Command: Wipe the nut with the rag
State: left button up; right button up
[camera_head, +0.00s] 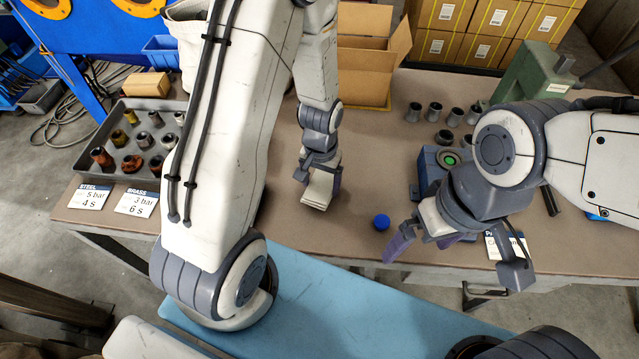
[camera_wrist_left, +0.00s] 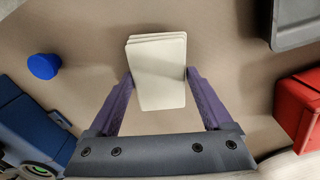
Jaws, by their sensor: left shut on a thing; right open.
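My left gripper (camera_head: 318,192) is shut on a pale folded rag (camera_head: 316,186) near the middle of the table. In the left wrist view the rag (camera_wrist_left: 158,72) is a neat off-white stack between the two purple fingers. It is low over the tabletop; I cannot tell whether it touches. My right gripper (camera_head: 425,245) is open and empty near the front edge, right of a blue knob-like piece (camera_head: 381,222). Which piece is the nut is unclear: several grey metal fittings (camera_head: 434,112) stand at the back right, and rusty and coloured fittings fill the tray at left.
The grey tray (camera_head: 92,165) stands at the left behind two printed cards (camera_head: 137,203). A blue device with a green button (camera_head: 430,165) stands behind my right gripper. An open cardboard box (camera_head: 362,70) is at the back. A red object (camera_wrist_left: 300,110) shows in the left wrist view.

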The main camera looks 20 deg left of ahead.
aim_at(326, 175)
pick_arm(q)
jog(key=shift+w+p, duration=0.3)
jog(key=shift+w, duration=1.45)
jog(key=shift+s, duration=0.15)
jog(key=shift+s, duration=2.1)
jog(key=shift+w+p, duration=0.45)
jog(key=shift+w, duration=1.75)
jog(key=shift+r, duration=0.15)
notch_tip(326, 175, up, 6)
jog(key=p, duration=0.5)
